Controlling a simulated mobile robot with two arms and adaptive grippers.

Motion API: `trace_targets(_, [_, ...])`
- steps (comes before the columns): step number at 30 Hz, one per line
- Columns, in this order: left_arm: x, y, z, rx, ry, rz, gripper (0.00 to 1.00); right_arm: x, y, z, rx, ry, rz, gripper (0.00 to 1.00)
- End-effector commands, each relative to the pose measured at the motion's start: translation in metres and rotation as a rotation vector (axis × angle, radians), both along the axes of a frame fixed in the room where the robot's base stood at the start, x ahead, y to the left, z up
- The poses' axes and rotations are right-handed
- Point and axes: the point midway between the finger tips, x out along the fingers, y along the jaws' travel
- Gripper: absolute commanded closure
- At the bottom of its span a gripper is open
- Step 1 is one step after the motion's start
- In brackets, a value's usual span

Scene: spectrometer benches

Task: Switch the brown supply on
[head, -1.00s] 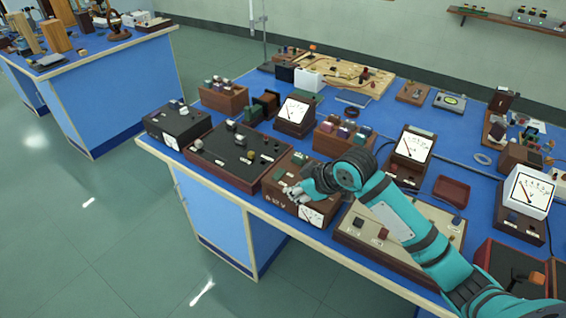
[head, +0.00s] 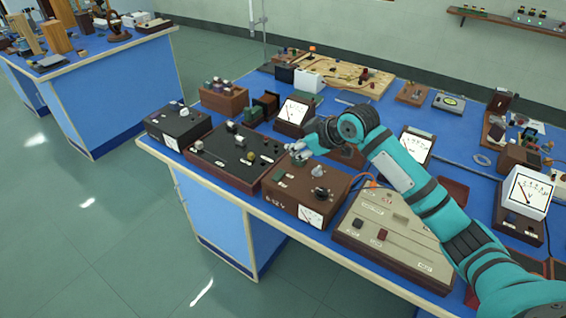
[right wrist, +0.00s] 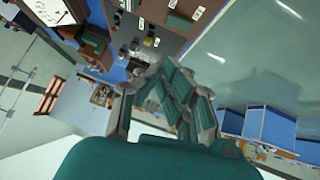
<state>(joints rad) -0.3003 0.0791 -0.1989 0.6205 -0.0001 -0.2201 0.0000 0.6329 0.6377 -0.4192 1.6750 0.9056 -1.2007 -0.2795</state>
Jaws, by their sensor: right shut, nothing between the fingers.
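The brown supply (head: 283,208) is a brown box near the front edge of the blue bench, marked "6-12 V", with a white meter (head: 311,216) on its front. On its top show a grey knob (head: 318,170), a dark knob (head: 321,194) and a dark green part (head: 278,175). My right gripper (head: 297,150) is over the back edge of its top, shut and empty. It partly covers what is behind; I cannot tell if it touches anything. In the right wrist view its fingers (right wrist: 148,78) fill the middle. My left gripper is not in view.
A dark brown panel box (head: 232,160) with knobs stands just left of the supply. A beige-topped board (head: 390,225) stands to its right, under my right arm. Upright meters (head: 294,110) stand behind. Floor is clear in front of the bench.

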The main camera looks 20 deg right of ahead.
Motion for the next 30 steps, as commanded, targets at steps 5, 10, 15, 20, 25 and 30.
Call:
trace_targets(5, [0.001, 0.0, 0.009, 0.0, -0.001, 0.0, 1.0, 0.024, 0.016, -0.026, 0.003, 0.005, 0.001, 1.0])
trace_targets(10, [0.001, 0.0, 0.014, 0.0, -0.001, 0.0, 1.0, 0.046, 0.028, -0.05, 0.002, 0.003, 0.001, 1.0])
trace_targets(15, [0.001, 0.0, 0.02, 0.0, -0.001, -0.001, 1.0, 0.046, 0.023, -0.076, 0.0, 0.004, -0.001, 1.0])
trace_targets(20, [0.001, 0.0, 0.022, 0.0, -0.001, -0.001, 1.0, 0.047, 0.021, -0.087, -0.001, 0.002, 0.0, 1.0])
trace_targets(25, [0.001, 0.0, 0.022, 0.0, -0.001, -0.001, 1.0, 0.047, 0.021, -0.09, -0.001, 0.0, 0.001, 1.0])
trace_targets(30, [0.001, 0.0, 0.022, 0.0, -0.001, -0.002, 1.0, 0.047, 0.021, -0.089, -0.001, 0.0, 0.001, 1.0])
